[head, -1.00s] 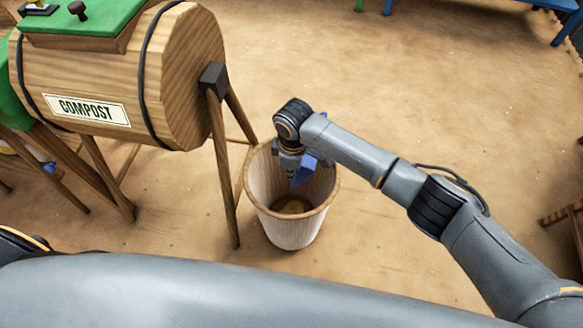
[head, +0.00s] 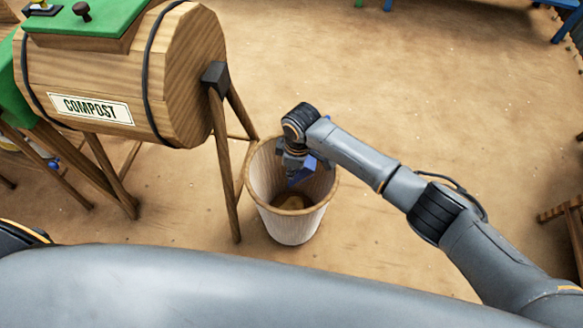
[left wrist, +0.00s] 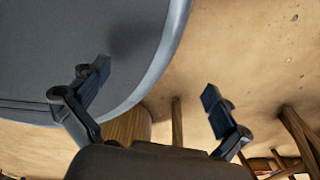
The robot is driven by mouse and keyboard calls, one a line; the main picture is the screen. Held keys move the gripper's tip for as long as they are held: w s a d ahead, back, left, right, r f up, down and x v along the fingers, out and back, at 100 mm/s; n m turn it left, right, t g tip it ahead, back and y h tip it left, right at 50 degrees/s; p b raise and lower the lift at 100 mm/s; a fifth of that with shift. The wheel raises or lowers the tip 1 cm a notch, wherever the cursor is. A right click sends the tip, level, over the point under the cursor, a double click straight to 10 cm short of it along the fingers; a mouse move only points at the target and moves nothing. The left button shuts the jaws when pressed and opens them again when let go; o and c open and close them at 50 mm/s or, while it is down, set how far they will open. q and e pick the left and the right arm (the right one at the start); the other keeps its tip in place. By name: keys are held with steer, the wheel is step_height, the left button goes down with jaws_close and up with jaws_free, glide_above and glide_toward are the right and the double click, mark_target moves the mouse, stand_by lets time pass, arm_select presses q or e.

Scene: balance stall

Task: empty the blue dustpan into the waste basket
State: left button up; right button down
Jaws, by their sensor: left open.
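The waste basket (head: 292,226), pale and ribbed with a brown rim, stands upright on the floor right of the compost barrel's legs. My right gripper (head: 293,166) reaches down at the far side of its mouth. The blue dustpan (head: 303,176) shows only in part beside and below this gripper, tilted over the basket; the gripper appears shut on it, though the fingers are partly hidden. Something yellowish brown (head: 291,202) shows low inside the basket. My left gripper (left wrist: 157,82) is open and empty in the left wrist view, away from the basket.
A wooden compost barrel (head: 180,75) on splayed legs (head: 222,165) stands close left of the basket. The sandy floor (head: 430,90) to the right and behind is mostly clear. A wooden stand (head: 562,210) shows at the right edge.

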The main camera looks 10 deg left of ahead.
steer(key=r+y, duration=0.1)
steer(key=r+y+p, duration=0.2)
steer(key=shift+d+r, duration=0.15)
steer(key=shift+d, duration=0.15)
steer(key=r+y+b, duration=0.1)
steer(key=y+b, duration=0.1)
steer(key=r+y+b, duration=0.1)
steer(key=y+b, duration=0.1)
steer(key=r+y+b, duration=0.1)
steer(key=y+b, duration=0.1)
steer(key=shift+a, duration=0.2)
steer(key=shift+r+y+b, duration=0.3)
steer(key=shift+y+b, duration=0.2)
steer(key=shift+b, duration=0.2)
arm_select(q)
step_height(320, 180, down, 5)
steer(key=w+b, duration=0.1)
steer(key=b, duration=0.1)
arm_select(e)
steer(key=shift+r+y, duration=0.3)
steer(key=shift+y, duration=0.1)
steer(key=shift+r+y+b, duration=0.7)
steer(key=shift+r+b, duration=0.2)
steer(key=shift+r, duration=0.2)
arm_select(q)
steer(key=w+d+r, duration=0.2)
steer(key=w+r, duration=0.2)
steer(key=w, duration=0.5)
steer(key=shift+w+t, duration=0.35)
steer(key=shift+t, duration=0.05)
